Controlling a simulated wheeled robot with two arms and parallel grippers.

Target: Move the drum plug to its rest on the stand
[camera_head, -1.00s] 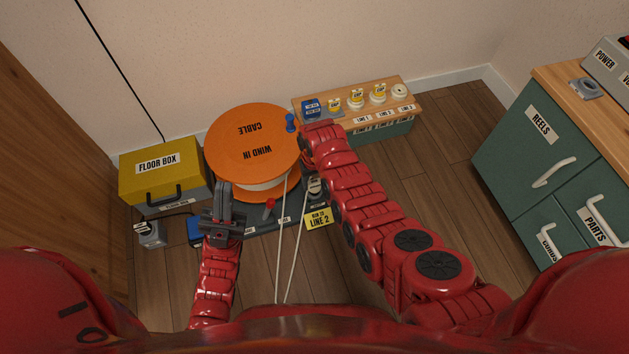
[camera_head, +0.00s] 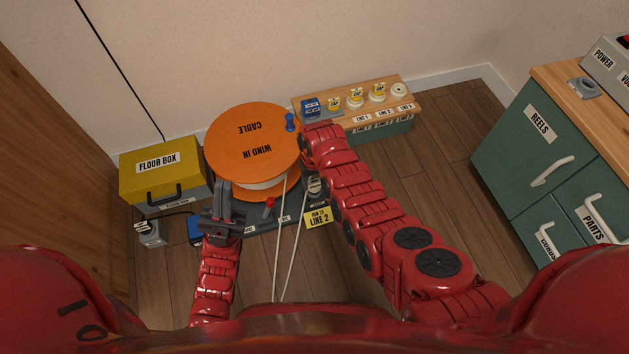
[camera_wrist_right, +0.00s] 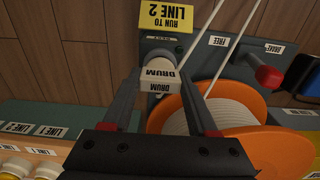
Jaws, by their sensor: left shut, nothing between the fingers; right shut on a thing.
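The drum plug (camera_wrist_right: 160,78), a pale block with DRUM labels, is between the fingers of my right gripper (camera_wrist_right: 158,75) in the right wrist view. The gripper is shut on it, over the end of the dark grey stand (camera_wrist_right: 215,52) beside a small label. I cannot tell whether the plug touches the stand. In the head view my right forearm hides most of that gripper. The orange cable drum (camera_head: 250,140) sits on the stand, with pale cable running toward me. My left gripper (camera_head: 222,188) is shut and empty at the drum's front left.
A yellow LINE 2 tag (camera_head: 318,218) is at the stand's front right. A red-knobbed lever (camera_head: 269,203) rises from the stand. A yellow floor box (camera_head: 160,170) is at left. A wooden-topped bench (camera_head: 385,100) with several labelled plugs is behind. Floor to the right is clear.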

